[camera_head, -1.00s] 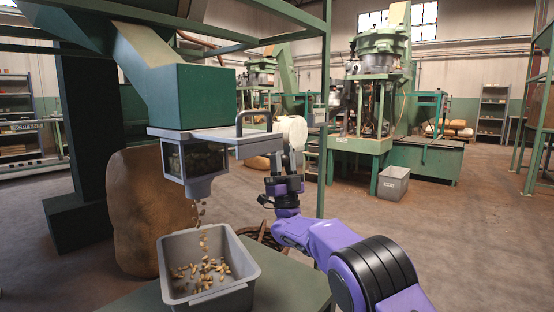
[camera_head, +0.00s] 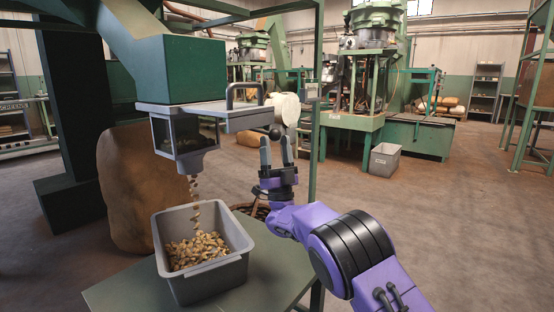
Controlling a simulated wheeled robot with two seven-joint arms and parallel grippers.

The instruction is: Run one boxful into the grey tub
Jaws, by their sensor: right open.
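A grey tub (camera_head: 210,274) stands on a green table under the hopper, with a layer of nuts (camera_head: 197,250) covering its floor. A clear-windowed measuring box (camera_head: 184,137) hangs under the green hopper (camera_head: 181,69). A thin stream of nuts (camera_head: 195,190) falls from its bottom into the tub. A grey slide plate (camera_head: 246,118) with an upright dark handle (camera_head: 244,94) sticks out to the right of the box. My right gripper (camera_head: 276,152) is open and empty, pointing up just below and right of the slide plate, apart from the handle. My left gripper is not in view.
The green table (camera_head: 262,272) has bare room right of the tub. A large brown sack (camera_head: 130,190) stands behind it, and a green frame post (camera_head: 318,110) rises behind my right gripper. Another grey bin (camera_head: 384,160) sits on the floor farther back.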

